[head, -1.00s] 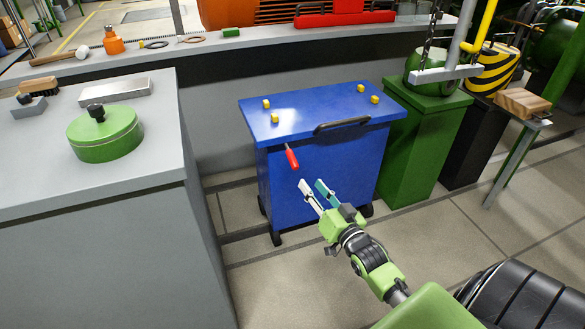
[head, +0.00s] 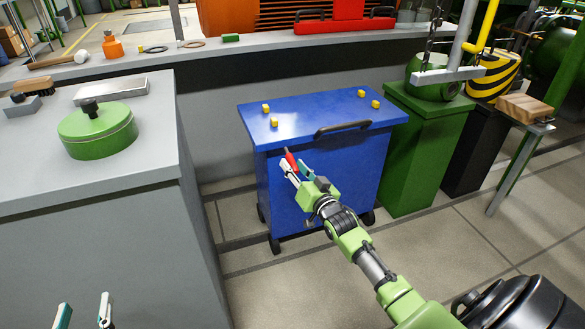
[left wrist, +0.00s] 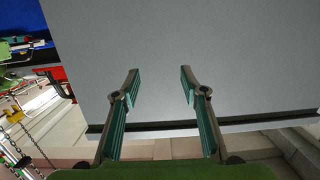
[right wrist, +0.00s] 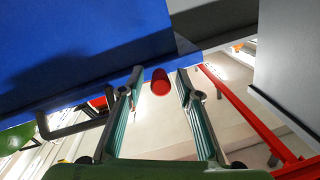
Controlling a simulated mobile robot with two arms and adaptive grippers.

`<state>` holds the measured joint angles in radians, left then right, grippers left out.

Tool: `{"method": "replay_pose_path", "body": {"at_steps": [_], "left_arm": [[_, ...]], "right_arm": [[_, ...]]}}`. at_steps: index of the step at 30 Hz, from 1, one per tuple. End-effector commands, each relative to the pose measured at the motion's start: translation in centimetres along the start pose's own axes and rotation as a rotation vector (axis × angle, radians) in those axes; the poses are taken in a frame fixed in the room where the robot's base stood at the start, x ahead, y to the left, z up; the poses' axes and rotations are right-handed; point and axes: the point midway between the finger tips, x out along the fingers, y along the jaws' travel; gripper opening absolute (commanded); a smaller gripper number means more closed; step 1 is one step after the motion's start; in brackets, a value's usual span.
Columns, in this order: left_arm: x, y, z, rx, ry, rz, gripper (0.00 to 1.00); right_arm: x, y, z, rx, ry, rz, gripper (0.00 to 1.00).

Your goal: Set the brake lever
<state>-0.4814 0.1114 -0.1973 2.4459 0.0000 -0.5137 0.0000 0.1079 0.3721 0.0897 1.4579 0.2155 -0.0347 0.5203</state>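The brake lever, a short lever with a red grip (head: 290,160), sticks out from the front left of the blue wheeled cart (head: 345,165). My right gripper (head: 296,169) is at the lever, with its fingers spread on either side of the grip. In the right wrist view, the round end of the red grip (right wrist: 160,82) shows between the open fingertips (right wrist: 157,76), with a gap on both sides. My left gripper (head: 84,310) is open and empty at the bottom left, in front of the grey cabinet; its fingers (left wrist: 160,78) also show spread in the left wrist view.
The grey cabinet (head: 95,245) stands left of the cart, with a green lidded pot (head: 98,132) on top. A green pedestal (head: 425,150) stands close on the cart's right. The cart top has a black handle (head: 342,127) and several yellow knobs.

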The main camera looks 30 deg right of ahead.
Motion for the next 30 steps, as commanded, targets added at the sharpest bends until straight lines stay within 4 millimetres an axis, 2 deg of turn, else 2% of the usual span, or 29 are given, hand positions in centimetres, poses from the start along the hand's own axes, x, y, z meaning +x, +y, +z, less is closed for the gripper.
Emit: {"method": "replay_pose_path", "body": {"at_steps": [6, 16, 18, 20, 30], "left_arm": [[0.1, 0.3, -2.0, -0.002, 0.094, 0.006, 0.4], [0.1, 0.3, -2.4, -0.002, 0.108, 0.007, 0.4], [0.1, 0.3, -2.4, -0.002, 0.108, 0.007, 0.4], [0.1, 0.3, -2.4, -0.002, 0.108, 0.007, 0.4], [0.1, 0.3, -2.2, -0.002, 0.092, 0.007, 0.4]], "right_arm": [[1.2, 0.0, 0.0, -0.001, 0.0, 0.0, 0.32], [1.3, 0.0, 0.0, 0.0, 0.0, 0.0, 0.32], [1.3, 0.0, 0.0, 0.0, 0.0, 0.0, 0.14], [1.3, 0.0, 0.0, 0.0, 0.0, 0.0, 0.0], [1.4, -0.1, -0.1, 0.001, -0.005, 0.002, 0.0]]}}
